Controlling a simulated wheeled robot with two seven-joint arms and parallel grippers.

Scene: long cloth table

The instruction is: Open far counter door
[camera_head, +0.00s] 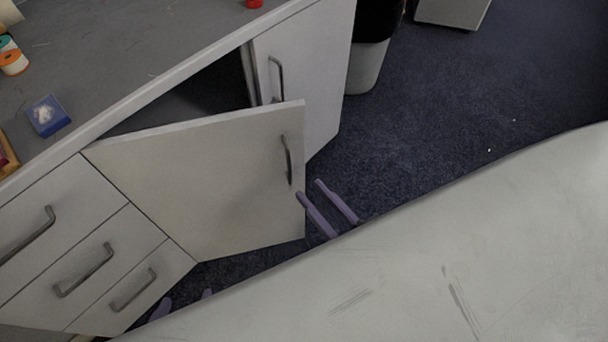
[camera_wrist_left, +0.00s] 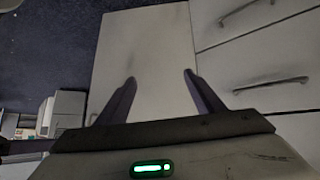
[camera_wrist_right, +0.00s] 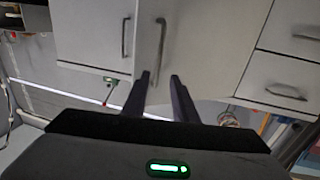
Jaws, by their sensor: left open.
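The counter has two doors. The one beside the drawers (camera_head: 200,190) stands swung out, with a dark opening behind it and a vertical handle (camera_head: 287,160) near its free edge. The further door (camera_head: 310,65) looks flush with the counter and has its own handle (camera_head: 276,80). My right gripper (camera_head: 310,189) is partly open by the swung door's free edge, just below its handle. In the right wrist view that handle (camera_wrist_right: 157,50) lines up with the gap between the fingertips; contact cannot be told. My left gripper (camera_head: 187,298) is open and empty, low near the drawers, mostly hidden.
Drawers with bar handles (camera_head: 83,272) are left of the swung door. A blue box (camera_head: 47,115) and spools (camera_head: 13,62) sit on the countertop. A bin (camera_head: 367,68) stands past the further door. Carpet (camera_head: 440,110) is clear to the right. A pale surface fills the lower right.

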